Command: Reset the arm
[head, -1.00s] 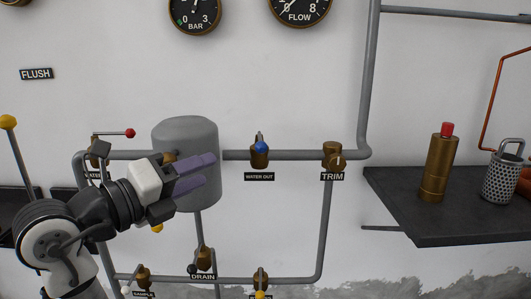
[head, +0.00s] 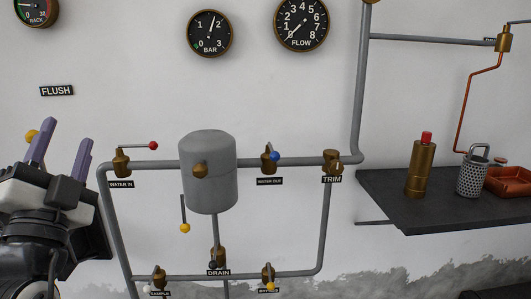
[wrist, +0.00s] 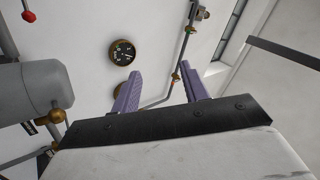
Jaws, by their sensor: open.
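My gripper (head: 64,155) is at the left of the head view, raised, with its purple fingers pointing up. The fingers are apart and nothing is between them. In the wrist view the two open fingers (wrist: 162,92) point away toward the wall, with a round gauge (wrist: 122,52) beyond the left finger. The gripper is clear of the pipework in the head view and touches nothing that I can see. It partly hides a yellow knob (head: 32,136) behind it.
A grey tank (head: 208,150) sits in a pipe loop with several labelled valves, including a red-knobbed one (head: 153,145) at upper left. At right, a dark shelf (head: 440,215) holds a brass cylinder (head: 421,170), a perforated basket (head: 472,175) and a copper tray (head: 510,181).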

